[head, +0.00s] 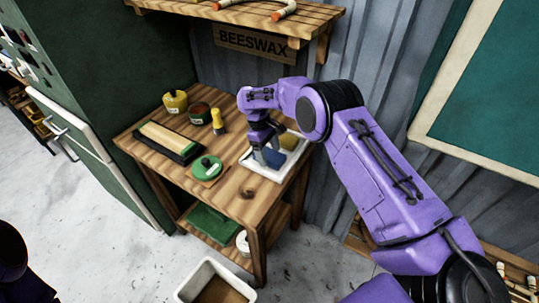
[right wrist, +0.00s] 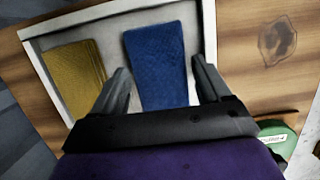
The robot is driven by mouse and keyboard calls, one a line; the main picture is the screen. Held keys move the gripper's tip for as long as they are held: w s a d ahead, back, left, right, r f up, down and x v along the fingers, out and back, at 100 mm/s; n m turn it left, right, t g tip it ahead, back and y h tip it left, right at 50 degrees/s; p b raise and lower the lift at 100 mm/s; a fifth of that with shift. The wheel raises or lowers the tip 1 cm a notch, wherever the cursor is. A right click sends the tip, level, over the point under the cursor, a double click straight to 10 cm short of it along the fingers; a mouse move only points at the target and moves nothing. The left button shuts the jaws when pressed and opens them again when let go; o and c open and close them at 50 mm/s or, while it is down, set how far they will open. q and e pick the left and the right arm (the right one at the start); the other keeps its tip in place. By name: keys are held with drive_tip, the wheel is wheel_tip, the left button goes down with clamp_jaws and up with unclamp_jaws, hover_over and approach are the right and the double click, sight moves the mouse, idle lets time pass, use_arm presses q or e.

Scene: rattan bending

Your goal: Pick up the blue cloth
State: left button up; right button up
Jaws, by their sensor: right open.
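The blue cloth (right wrist: 157,65) lies folded in a white tray (right wrist: 30,32), beside a yellow cloth (right wrist: 76,72). In the head view the blue cloth (head: 273,158) shows partly beside my gripper, in the tray (head: 262,173) at the right end of the wooden table. My right gripper (head: 267,154) points down over the tray. In the right wrist view my right gripper (right wrist: 163,85) is open, with one finger on each side of the blue cloth. I cannot tell whether the fingers touch it. My left gripper is not in view.
A shelf (head: 250,17) hangs above. A white bin (head: 214,284) stands on the floor.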

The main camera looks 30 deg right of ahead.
drive_tip(key=c, duration=0.8)
drive_tip(key=shift+r+b, duration=0.45)
drive_tip(key=shift+w+r+b, duration=0.1)
drive_tip(key=shift+r+b, duration=0.45)
drive_tip(key=shift+r, duration=0.1)
drive_tip(key=s+a+r, duration=0.1)
drive_tip(key=a+r, duration=0.2)
drive_tip(key=a, duration=0.1)
drive_tip(key=s+a+r+b, duration=0.1)
drive_tip(key=a+r, duration=0.3)
drive_tip(key=a, duration=0.1)
drive_tip(key=s+a+r+b, duration=0.1)
drive_tip(key=a+r, duration=0.3)
drive_tip(key=shift+s+a, duration=0.15)
drive_tip(key=shift+a, duration=0.25)
drive_tip(key=shift+f, duration=0.1)
